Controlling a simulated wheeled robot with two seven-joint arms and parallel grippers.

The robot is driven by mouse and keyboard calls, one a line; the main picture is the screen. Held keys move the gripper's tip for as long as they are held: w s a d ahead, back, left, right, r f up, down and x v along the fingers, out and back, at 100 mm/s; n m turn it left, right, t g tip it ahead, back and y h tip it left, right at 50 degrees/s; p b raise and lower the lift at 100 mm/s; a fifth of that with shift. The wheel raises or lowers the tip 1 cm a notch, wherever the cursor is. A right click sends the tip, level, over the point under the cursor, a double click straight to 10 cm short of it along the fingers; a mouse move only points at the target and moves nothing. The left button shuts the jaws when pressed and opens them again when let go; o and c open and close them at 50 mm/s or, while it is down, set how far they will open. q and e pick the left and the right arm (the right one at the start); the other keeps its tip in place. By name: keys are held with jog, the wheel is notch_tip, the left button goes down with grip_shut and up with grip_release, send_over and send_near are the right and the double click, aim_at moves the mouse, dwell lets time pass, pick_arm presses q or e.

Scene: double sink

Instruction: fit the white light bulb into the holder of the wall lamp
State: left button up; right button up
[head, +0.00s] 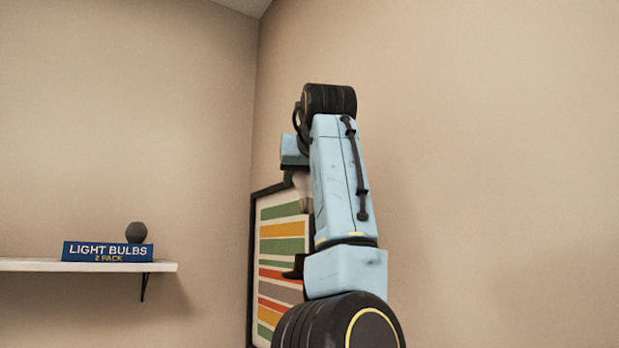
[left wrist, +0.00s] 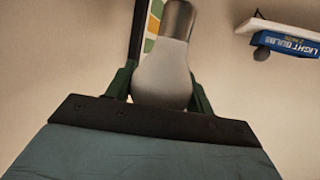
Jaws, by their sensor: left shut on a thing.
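The white light bulb (left wrist: 163,75) sits between the green fingers of my left gripper (left wrist: 160,92) in the left wrist view. The gripper is shut on its round glass part, and the grey metal base points away from the gripper. In the head view my left gripper (head: 291,177) is mostly hidden behind my raised arm. A small pale part of the bulb (head: 303,184) shows beside the arm, in front of the framed picture. I cannot make out the wall lamp or its holder in either view. My right gripper is not in view.
A white shelf (head: 80,266) on the left wall carries a blue light-bulb box (head: 107,251) and a dark grey ball (head: 136,232). A black-framed striped picture (head: 281,245) hangs near the corner. A small dark shape (head: 293,272) before it is unclear. The right wall is bare.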

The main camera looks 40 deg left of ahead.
aim_at(307, 200)
pick_arm(q)
jog(key=shift+s, duration=0.2)
jog(key=shift+d, duration=0.2)
jog(key=shift+f, duration=0.3)
jog(key=shift+f+b, duration=0.7)
jog(key=shift+b, duration=0.2)
notch_tip(307, 200, down, 4)
jog(key=b, duration=0.3)
jog(key=shift+r, duration=0.1)
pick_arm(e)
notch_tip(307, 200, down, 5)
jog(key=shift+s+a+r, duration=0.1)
pick_arm(q)
jog(key=shift+p, duration=0.35)
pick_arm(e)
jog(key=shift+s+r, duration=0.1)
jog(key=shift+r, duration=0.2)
pick_arm(q)
jog(key=shift+f+b, duration=1.65)
jog(key=shift+f, duration=0.35)
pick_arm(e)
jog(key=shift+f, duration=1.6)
